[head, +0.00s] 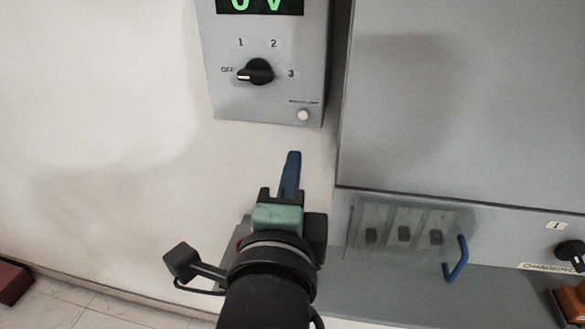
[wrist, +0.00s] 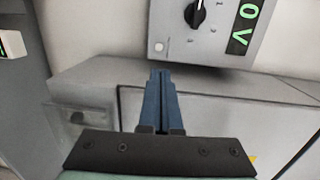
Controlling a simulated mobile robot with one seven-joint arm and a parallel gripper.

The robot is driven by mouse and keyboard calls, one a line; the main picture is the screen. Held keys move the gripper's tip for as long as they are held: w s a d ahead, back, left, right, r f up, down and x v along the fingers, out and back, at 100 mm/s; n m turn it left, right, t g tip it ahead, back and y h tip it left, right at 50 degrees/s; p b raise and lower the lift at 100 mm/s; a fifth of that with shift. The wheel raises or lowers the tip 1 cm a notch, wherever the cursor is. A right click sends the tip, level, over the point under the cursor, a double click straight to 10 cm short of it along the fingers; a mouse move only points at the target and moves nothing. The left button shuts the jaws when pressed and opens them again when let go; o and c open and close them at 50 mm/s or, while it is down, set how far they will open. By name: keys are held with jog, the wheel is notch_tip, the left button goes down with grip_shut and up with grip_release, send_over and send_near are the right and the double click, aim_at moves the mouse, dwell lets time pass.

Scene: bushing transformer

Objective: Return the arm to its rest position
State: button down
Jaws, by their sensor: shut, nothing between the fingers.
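My gripper (head: 291,160) is in the middle of the head view, with its blue fingers pointing up toward the wall, below the grey voltage box. In the wrist view the fingers (wrist: 160,80) lie together, shut and empty. They appear apart from the box and the grey cabinet, though the exact distance is hard to tell. My black arm comes up from the bottom edge of the head view.
The grey voltage box (head: 230,95) has a black rotary knob (head: 257,72) pointing at OFF and a green display (head: 261,5) reading 0 V. A large grey cabinet (head: 450,110) stands at right, with a blue handle (head: 457,259) below. The wall at left is clear.

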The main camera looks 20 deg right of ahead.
dwell(0.3)
jog(key=s+a+r+n+t+y, duration=0.1)
jog(key=a+r+n+t, duration=0.3)
jog(key=r+n, duration=0.4)
jog(key=s+a+r+n+t+y, duration=0.2)
jog(key=a+r+n+t+y, duration=0.2)
jog(key=r+n, duration=0.4)
jog(key=s+a+r+n+t+y, duration=0.2)
jog(key=a+r+n+t+y, duration=0.1)
jog(key=r+n, duration=0.5)
notch_tip(320, 180, up, 3)
jog(key=a+t, duration=0.1)
jog(key=a, duration=0.1)
jog(key=shift+s+a+f, duration=0.15)
jog(key=shift+a+f, duration=0.05)
jog(key=shift+a, duration=0.2)
jog(key=c, duration=1.5)
grip_release()
jog(key=shift+c, duration=0.2)
